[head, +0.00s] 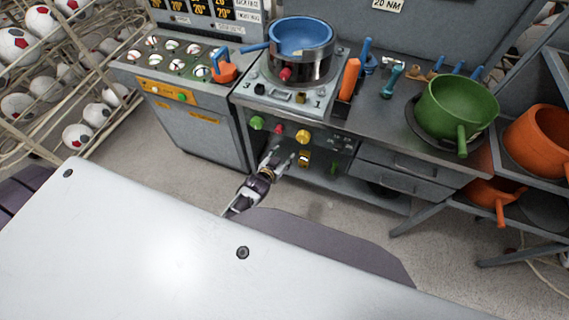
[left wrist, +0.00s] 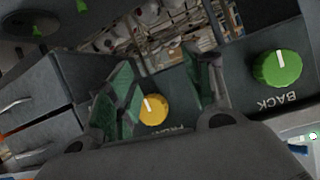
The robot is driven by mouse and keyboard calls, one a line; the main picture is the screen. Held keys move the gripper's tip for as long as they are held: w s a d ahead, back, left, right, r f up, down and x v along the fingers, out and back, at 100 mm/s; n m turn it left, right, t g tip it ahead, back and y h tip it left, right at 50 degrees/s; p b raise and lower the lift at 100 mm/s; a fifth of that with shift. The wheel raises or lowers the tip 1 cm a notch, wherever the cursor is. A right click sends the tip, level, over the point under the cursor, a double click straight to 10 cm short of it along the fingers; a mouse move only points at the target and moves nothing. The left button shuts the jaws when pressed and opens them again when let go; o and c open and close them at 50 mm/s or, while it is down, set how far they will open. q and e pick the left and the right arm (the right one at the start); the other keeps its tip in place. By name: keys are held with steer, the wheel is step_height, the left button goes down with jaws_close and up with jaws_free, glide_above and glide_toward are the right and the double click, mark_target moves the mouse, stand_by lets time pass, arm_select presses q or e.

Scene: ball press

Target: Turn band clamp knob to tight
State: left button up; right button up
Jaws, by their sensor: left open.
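My left gripper (head: 278,163) is open and empty in front of the bench, just below the front panel's knobs. In the left wrist view, a yellow knob (left wrist: 153,109) with a white pointer line shows between the open fingers (left wrist: 163,92); contact cannot be told. A yellow knob (head: 302,137) also shows on the front panel in the head view. A metal band (head: 318,68) circles the blue pot (head: 301,36), with a red knob (head: 285,74) on its front. No readable label names the band clamp knob. My right gripper is not in view.
A green knob (left wrist: 278,68) marked BACK is right of the fingers. The front panel also carries a red knob (head: 278,129). A green pan (head: 457,106) and an orange-handled tool (head: 348,80) stand on the bench. Drawers (head: 405,180) are below at right.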

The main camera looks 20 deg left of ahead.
arm_select(q)
steer(key=shift+s+d+f+g, duration=0.2)
steer(key=shift+s+f, duration=0.1)
steer(key=shift+f, duration=0.4)
steer(key=shift+s+d+f+g, duration=0.1)
steer(key=shift+s+d+f, duration=0.15)
steer(key=shift+f, duration=0.45)
steer(key=s+f+g, duration=0.3)
steer(key=s+f, duration=0.6)
steer(key=f, duration=0.3)
steer(key=s+f+g, duration=0.3)
steer(key=s+f, duration=0.6)
steer(key=f, duration=0.2)
steer(key=s+a+f+g, duration=0.1)
steer(key=s+f, duration=0.3)
steer(key=s, duration=0.5)
steer(key=s+a+f+g, duration=0.2)
steer(key=s+a+f, duration=0.1)
steer(key=s, duration=0.6)
steer(key=s+a+f+g+y, duration=0.1)
steer(key=s+a+f+g, duration=0.1)
steer(key=s+f, duration=0.4)
steer(key=s, duration=0.3)
steer(key=shift+s, duration=0.4)
steer(key=shift+c, duration=0.4)
